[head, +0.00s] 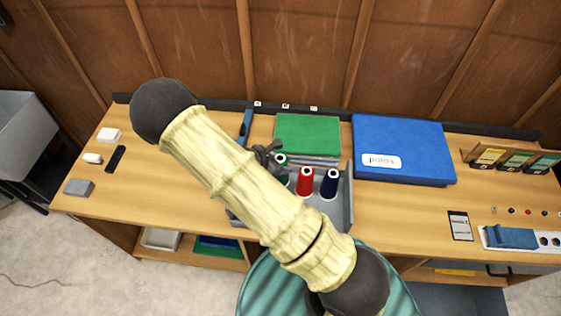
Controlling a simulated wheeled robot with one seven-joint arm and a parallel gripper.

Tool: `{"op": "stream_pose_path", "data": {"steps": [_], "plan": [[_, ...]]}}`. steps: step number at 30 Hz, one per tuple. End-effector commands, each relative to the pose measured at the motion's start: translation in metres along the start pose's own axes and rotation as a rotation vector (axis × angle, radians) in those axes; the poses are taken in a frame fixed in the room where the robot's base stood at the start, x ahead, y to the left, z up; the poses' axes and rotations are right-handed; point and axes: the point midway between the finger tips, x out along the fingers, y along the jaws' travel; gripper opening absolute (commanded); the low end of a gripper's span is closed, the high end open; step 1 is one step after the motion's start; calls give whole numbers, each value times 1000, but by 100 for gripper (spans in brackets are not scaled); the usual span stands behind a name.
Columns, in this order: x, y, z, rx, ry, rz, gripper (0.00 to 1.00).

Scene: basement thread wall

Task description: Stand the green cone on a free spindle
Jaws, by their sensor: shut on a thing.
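The green cone (282,161) shows beside my arm, with its pale top visible and much of its body hidden. My gripper (270,156) is dark grey and shut on it, close above the grey tray (348,203). The fingertips are small and partly covered by the arm. A red cone (305,183) and a navy cone (329,184) stand upright in the tray, to the right of the green cone. I see no bare spindle; my arm covers the left part of the tray. I cannot tell whether the green cone touches the tray.
A green folded stack (307,134) lies behind the tray, and a large blue box (403,149) sits to the right. A blue upright piece (244,128) is at the back left. A rack of cards (513,158) stands far right.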

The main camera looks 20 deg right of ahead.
Motion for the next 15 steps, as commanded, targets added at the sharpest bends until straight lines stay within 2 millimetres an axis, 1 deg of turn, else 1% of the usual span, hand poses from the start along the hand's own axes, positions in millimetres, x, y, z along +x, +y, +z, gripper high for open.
{"op": "stream_pose_path", "data": {"steps": [1, 15], "plan": [[5, 0, -5, 0, 0, 0, 18], [31, 0, -30, 0, -1, 0, 18]]}}
